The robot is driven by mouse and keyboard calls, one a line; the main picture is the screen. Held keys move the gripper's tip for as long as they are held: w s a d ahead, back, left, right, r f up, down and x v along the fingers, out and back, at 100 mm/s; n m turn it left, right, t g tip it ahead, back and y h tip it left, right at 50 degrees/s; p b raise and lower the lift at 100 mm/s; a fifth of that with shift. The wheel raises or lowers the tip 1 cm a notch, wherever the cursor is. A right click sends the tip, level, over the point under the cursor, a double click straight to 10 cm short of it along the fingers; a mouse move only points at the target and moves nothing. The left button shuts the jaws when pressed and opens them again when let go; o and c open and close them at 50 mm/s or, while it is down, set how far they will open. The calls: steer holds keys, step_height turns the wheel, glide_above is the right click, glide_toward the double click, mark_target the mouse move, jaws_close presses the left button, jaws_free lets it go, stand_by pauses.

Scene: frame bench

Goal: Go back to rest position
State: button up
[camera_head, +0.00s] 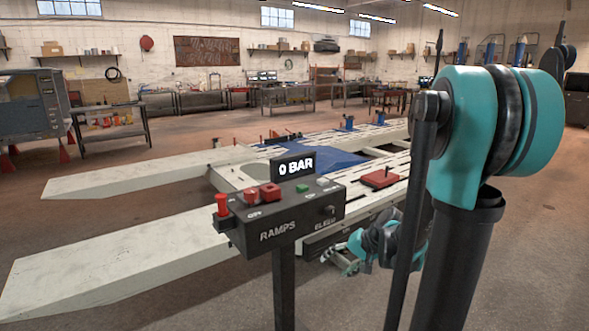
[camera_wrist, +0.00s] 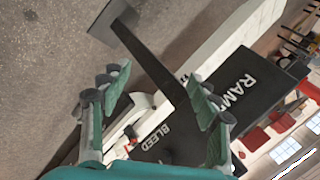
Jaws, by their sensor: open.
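My gripper (camera_head: 343,263) is low behind the right end of the control box (camera_head: 285,235) in the head view, with my teal arm rising at the right. In the wrist view my gripper (camera_wrist: 157,79) has its two fingers spread apart, and I see nothing held between them. The control box (camera_wrist: 235,110) appears rotated there, with RAMPS and BLEED lettering, behind the right finger. Its dark post (camera_wrist: 150,52) passes across the gap between the fingers. I cannot tell how far the fingers are from the post.
The box carries a red knob (camera_head: 221,206), red buttons and a 0 BAR display (camera_head: 294,166). A pale frame bench with long ramps (camera_head: 140,182) lies behind it. A red block (camera_head: 380,179) rests on the bench. Grey floor (camera_head: 80,215) is open between the ramps.

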steer(key=s+d+f+n+h, duration=0.1)
steer(key=s+d+n+h, duration=0.1)
steer(key=s, duration=0.5)
steer(key=s+d+f+n+h, duration=0.1)
steer(key=s+d+f+h, duration=0.1)
steer(key=s, duration=0.6)
steer(key=shift+d+f+n+h, duration=0.25)
steer(key=shift+d+n+h, duration=0.15)
steer(key=shift+d+h, duration=0.6)
